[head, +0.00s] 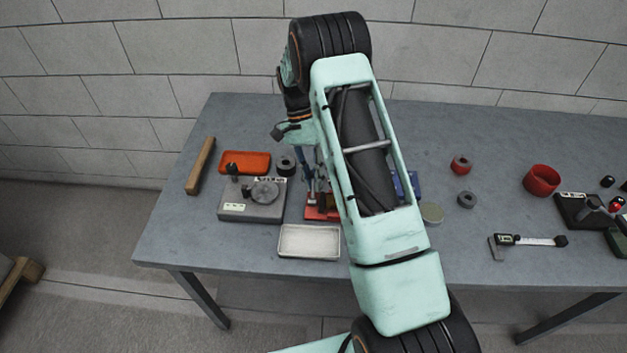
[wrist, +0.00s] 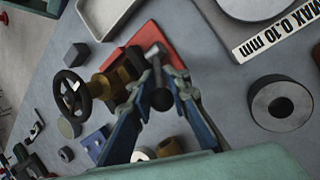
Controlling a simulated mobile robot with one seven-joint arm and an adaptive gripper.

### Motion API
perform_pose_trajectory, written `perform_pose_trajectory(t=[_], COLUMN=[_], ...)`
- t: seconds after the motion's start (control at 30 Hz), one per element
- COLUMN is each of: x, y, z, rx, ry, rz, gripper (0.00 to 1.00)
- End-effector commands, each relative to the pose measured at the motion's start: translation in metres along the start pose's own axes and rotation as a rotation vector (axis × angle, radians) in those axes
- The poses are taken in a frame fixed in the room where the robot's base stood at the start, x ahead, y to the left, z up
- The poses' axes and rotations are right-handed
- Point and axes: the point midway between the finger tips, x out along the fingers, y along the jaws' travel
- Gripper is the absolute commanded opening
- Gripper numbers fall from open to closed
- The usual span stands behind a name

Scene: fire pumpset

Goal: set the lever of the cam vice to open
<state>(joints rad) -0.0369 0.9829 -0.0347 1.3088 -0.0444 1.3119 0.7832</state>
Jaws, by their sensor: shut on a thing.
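The cam vice shows as a red base (wrist: 146,38) in the wrist view, with a brass-coloured body and a black handwheel (wrist: 72,93) beside it. The lever (wrist: 160,97) has a grey shank and a dark round knob, and points down toward my palm. My gripper (wrist: 158,88) is shut on the lever, with one blue-linked finger on each side of it. In the head view the red base (head: 318,213) is partly covered by my arm, and the lever cannot be made out there. The exact lever angle is hard to tell.
A pale tray (head: 310,241) lies just in front of the vice. A grey instrument block (head: 250,208), an orange tray (head: 244,162) and a dark ring (head: 286,164) stand to its left. A blue block (wrist: 95,143) is near the handwheel. Right of my arm are rings and a caliper (head: 525,240).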

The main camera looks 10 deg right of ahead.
Motion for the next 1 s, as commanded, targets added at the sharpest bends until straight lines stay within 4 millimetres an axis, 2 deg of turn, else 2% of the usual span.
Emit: perform_pose_trajectory(t=[0.1,0.13,0.3,0.7,0.87,1.0], x=[-0.001,-0.001,-0.001,-0.005,-0.029,-0.060], y=[-0.001,-0.001,-0.001,0.000,-0.001,-0.001], z=[0.000,0.000,0.000,0.000,-0.001,-0.001], rx=[0.000,0.000,0.001,0.001,0.000,0.001], ry=[0.002,0.002,0.001,0.002,0.005,0.005], rz=[-0.004,-0.004,-0.002,-0.001,-0.003,-0.003], gripper=[0.00,0.15,0.34,0.34,0.34,0.34])
